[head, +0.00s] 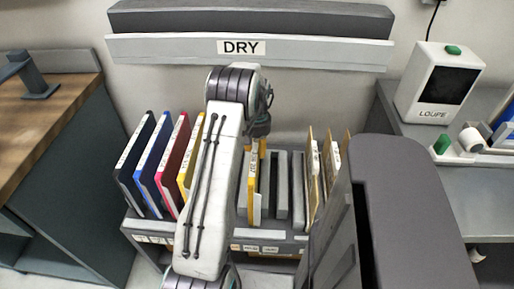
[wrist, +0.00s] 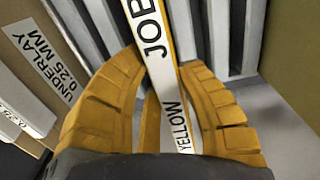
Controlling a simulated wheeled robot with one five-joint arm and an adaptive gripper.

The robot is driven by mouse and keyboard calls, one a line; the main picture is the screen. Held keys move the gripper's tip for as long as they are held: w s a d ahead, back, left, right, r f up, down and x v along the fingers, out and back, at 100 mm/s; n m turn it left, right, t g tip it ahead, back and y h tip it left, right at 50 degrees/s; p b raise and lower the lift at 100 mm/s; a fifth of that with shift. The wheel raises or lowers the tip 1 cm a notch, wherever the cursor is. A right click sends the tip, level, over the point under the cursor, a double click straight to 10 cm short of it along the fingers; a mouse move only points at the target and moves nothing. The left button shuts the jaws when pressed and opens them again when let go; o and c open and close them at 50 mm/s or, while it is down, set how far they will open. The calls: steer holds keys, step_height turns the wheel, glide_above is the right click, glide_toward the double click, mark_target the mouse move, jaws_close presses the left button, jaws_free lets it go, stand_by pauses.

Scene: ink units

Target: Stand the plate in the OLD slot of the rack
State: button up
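The yellow-edged plate (head: 253,187) stands upright in or just above the middle of the rack (head: 285,237) in the head view. In the wrist view the plate (wrist: 160,60) has a white edge label reading JOB and YELLOW. My gripper (wrist: 162,62) has its yellow fingers on both sides of the plate, with the tips closed against it. In the head view my gripper (head: 262,148) is at the plate's top, partly behind my arm. Small tags line the rack's front, too small to read, so I cannot tell which is OLD. The plate's lower end is hidden from the wrist view.
Blue, red and yellow binders (head: 160,165) fill the rack's left. Grey dividers (head: 283,185) stand just right of the plate, then brown underlay folders (head: 314,170). A shelf marked DRY (head: 300,50) hangs behind. A LOUPE box (head: 440,85) stands on the right counter.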

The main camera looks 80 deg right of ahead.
steer(key=o, duration=0.4)
steer(key=shift+f, duration=0.1)
steer(key=shift+o, duration=0.2)
step_height(320, 180, up, 12)
stand_by(0.4)
steer(key=shift+a, duration=0.1)
step_height(320, 180, up, 5)
steer(key=p, duration=0.4)
steer(key=shift+p, duration=0.4)
stand_by(0.7)
